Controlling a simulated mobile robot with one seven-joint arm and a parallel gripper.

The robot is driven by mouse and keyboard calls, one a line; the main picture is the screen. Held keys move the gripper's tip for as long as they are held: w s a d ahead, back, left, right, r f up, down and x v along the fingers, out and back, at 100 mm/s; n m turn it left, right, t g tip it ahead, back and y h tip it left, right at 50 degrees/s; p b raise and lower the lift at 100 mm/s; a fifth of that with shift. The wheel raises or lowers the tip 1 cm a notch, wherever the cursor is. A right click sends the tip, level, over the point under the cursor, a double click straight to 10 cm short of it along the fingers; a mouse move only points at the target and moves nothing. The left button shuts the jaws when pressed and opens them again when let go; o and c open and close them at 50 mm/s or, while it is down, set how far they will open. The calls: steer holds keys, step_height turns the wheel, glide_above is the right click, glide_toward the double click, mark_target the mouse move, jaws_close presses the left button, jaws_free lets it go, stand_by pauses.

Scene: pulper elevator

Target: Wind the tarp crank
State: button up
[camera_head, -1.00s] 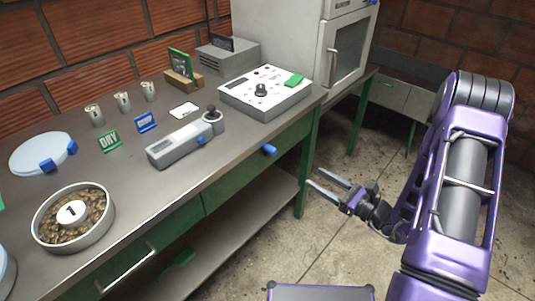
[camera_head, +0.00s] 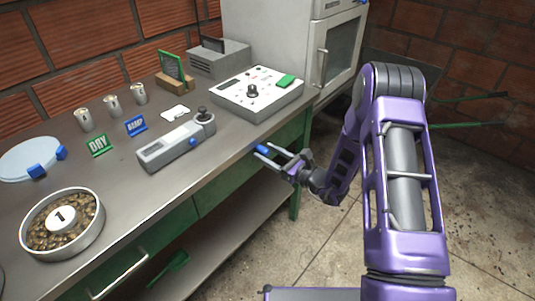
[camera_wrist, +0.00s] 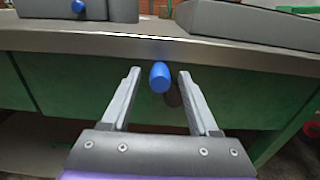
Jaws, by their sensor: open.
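A blue knob (camera_head: 262,149) sticks out from the green front of the workbench just below its top edge; it may be the handle of the tarp crank, whose other parts I cannot make out. In the wrist view the blue knob (camera_wrist: 159,77) lies between my two fingertips, with a gap on each side. My gripper (camera_head: 269,154) is open and empty at the bench front, its fingers pointing at the bench. In the wrist view my gripper (camera_wrist: 159,76) shows both fingers apart, partly on either side of the knob.
The metal bench top (camera_head: 120,190) overhangs just above my gripper. On it stand a grey device (camera_head: 170,150), a white control box (camera_head: 257,96) and a round bowl of beans (camera_head: 62,222). A white cabinet (camera_head: 337,60) stands behind. The floor (camera_head: 320,240) in front looks clear.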

jaws_close()
stand_by(0.4)
stand_by(1.1)
